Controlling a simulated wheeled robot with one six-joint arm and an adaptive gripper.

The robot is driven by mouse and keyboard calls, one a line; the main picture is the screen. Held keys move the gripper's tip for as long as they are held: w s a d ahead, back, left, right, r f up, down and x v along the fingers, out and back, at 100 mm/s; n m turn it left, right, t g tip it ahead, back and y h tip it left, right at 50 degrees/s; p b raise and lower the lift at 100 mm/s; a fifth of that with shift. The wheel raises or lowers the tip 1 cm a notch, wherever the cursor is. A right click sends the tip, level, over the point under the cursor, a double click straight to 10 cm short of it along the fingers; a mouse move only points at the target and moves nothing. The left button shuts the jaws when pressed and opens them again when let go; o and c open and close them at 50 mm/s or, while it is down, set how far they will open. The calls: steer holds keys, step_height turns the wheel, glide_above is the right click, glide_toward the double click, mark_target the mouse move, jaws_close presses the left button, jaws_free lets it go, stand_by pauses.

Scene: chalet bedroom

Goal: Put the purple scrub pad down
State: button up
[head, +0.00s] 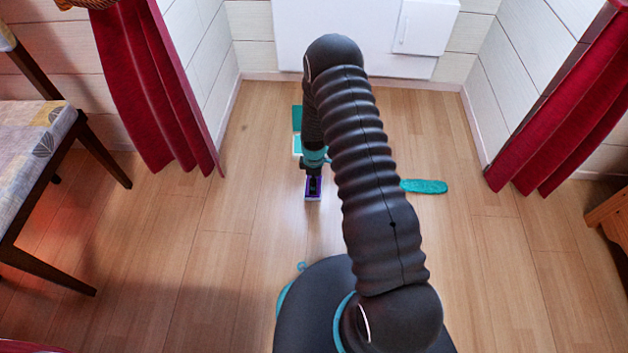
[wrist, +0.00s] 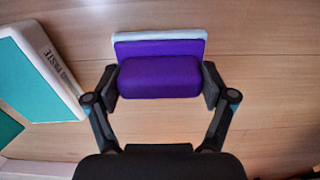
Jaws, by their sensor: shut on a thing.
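The purple scrub pad (wrist: 160,78) is between the two fingers of my gripper (wrist: 160,88) in the wrist view, with a finger against each side. It has a raised purple block and a flatter purple part with a pale blue edge. In the head view my gripper (head: 313,181) points down at the wooden floor, with the purple pad (head: 313,195) at its tip. The pad is low, close to the floor; I cannot tell whether it touches. My gripper and arm hide part of it in the head view.
A teal and white box or book (wrist: 45,75) lies left of the pad; its teal part (head: 297,117) shows behind my arm. A flat teal object (head: 424,186) lies to the right. Red curtains (head: 160,90) and a chair (head: 40,140) flank the area. Floor in front is clear.

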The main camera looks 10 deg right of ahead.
steer(key=shift+f, duration=0.1)
steer(key=o, duration=1.1)
steer(key=shift+c, duration=0.2)
